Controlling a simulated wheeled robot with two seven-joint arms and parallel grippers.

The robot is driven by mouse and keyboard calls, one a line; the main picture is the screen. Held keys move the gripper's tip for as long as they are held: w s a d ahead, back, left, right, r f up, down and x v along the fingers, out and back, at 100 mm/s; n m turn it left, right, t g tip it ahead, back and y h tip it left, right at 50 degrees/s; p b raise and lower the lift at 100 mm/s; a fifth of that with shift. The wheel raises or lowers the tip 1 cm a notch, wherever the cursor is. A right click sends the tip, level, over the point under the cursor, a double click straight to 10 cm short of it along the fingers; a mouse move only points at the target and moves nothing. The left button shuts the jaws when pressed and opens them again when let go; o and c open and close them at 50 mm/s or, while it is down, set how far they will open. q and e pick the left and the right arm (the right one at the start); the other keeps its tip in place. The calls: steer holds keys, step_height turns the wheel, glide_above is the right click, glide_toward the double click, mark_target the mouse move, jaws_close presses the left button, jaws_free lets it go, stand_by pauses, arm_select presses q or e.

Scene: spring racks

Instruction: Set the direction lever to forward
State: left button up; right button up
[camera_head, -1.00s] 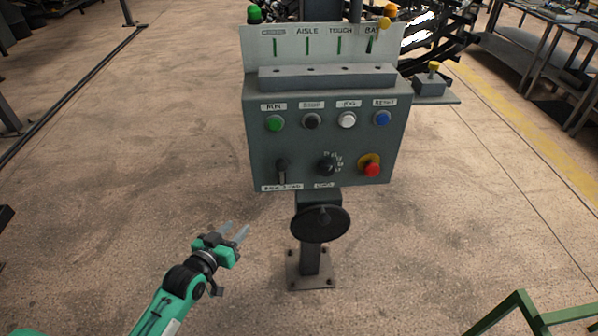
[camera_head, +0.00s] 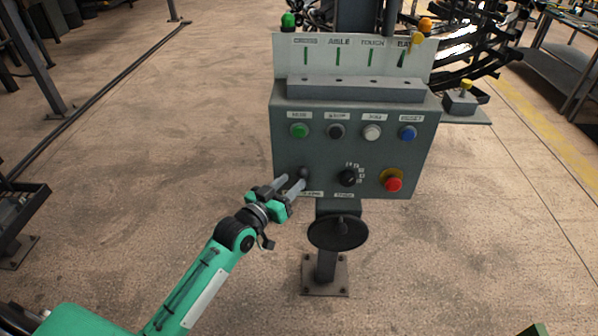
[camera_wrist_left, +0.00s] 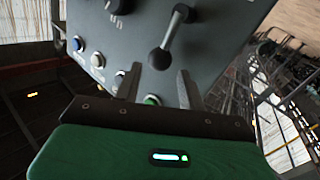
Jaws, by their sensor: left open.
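The direction lever (camera_head: 304,173) is a dark lever at the lower left of the grey control panel (camera_head: 428,150). In the left wrist view the lever (camera_wrist_left: 170,38) has a round black knob at each visible end and lies just beyond my fingertips. My left gripper (camera_head: 292,181) is open, with its two grey fingers at the panel's lower left, close to the lever. In the left wrist view the fingers (camera_wrist_left: 157,78) point at the lever's near knob, which shows between their tips. I cannot tell whether they touch it. My right gripper is not in view.
The panel also carries a green button (camera_head: 299,131), a black rotary knob (camera_head: 347,177) and a red emergency button (camera_head: 393,184). A black handwheel (camera_head: 338,233) sits on the post below. A dark rack (camera_head: 20,205) stands at the far left. The floor around the post is clear.

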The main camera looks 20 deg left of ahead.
mark_target(298, 176)
arm_select(q)
steer(key=shift+p+x, duration=0.4)
steer(key=shift+x, duration=1.9)
jaws_close()
